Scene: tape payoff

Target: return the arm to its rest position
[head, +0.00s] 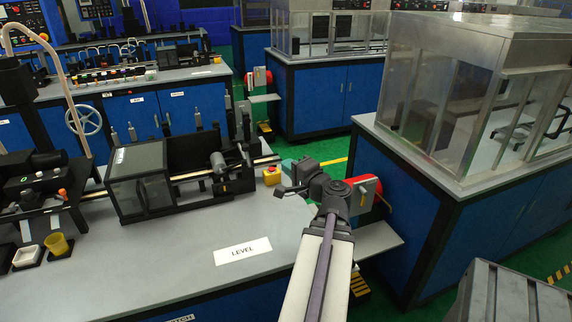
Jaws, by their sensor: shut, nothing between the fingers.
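My arm (318,265) reaches up from the bottom edge of the head view, with a light grey link and a dark wrist folded to the left. My gripper (280,191) is small and dark at the end of that wrist. It is shut and empty, and appears over the right end of the near bench, close to the yellow box with a red button (272,175). I cannot tell how far it is above the bench. The fingertips are too small to show clearly.
A grey-topped bench (180,275) carries a black machine (140,180), a yellow cup (57,244) and a LEVEL label (242,251). A clear-walled enclosure (440,120) stands right. Green floor shows between the benches.

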